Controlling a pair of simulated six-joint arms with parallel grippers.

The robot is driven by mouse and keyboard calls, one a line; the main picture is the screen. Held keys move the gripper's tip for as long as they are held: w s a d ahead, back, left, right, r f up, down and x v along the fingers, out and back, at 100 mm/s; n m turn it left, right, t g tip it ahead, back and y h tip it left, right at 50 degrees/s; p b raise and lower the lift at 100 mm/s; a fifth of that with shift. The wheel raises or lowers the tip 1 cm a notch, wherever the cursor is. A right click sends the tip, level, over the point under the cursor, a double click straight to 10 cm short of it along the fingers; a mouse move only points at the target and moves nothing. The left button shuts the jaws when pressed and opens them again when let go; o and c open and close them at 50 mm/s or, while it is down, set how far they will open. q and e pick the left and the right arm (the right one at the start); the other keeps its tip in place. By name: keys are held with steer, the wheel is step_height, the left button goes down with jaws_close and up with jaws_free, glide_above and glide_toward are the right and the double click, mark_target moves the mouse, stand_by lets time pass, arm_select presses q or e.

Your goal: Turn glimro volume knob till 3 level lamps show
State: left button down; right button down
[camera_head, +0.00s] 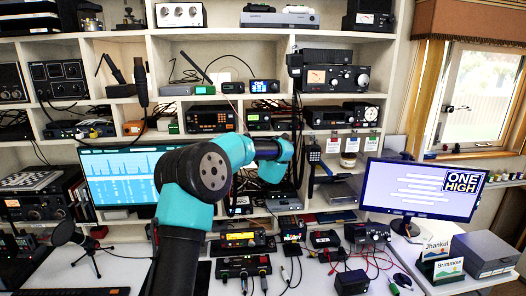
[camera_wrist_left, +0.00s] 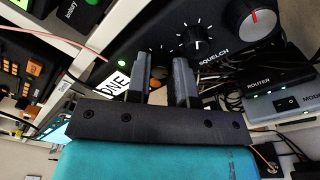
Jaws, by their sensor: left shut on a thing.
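My left gripper (camera_wrist_left: 160,75) has its two dark fingers against the dark front panel of a radio in the left wrist view. They are closed on a small knob, mostly hidden between them. A small brown spot (camera_wrist_left: 157,73) shows in the gap. One green lamp (camera_wrist_left: 121,63) is lit just left of the fingers. A black squelch knob (camera_wrist_left: 196,40) and a large grey knob with a red mark (camera_wrist_left: 256,20) lie to the right. I cannot read the name glimro. In the head view my left arm reaches to the middle shelves; its fingertips are not clear there. My right gripper is not seen.
A router (camera_wrist_left: 276,78) and a modem (camera_wrist_left: 286,103) sit close right of the gripper. A white label (camera_wrist_left: 114,80) is close on the left. Shelves hold several radios, including one with a lit dial (camera_head: 338,78). A monitor (camera_head: 425,188) stands on the desk.

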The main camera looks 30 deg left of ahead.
arm_select(q)
steer(key=shift+m, duration=4.4)
steer(key=c, duration=1.3)
jaws_free()
steer(key=v, duration=1.7)
steer(key=shift+s+f, duration=0.3)
steer(key=shift+f, duration=0.05)
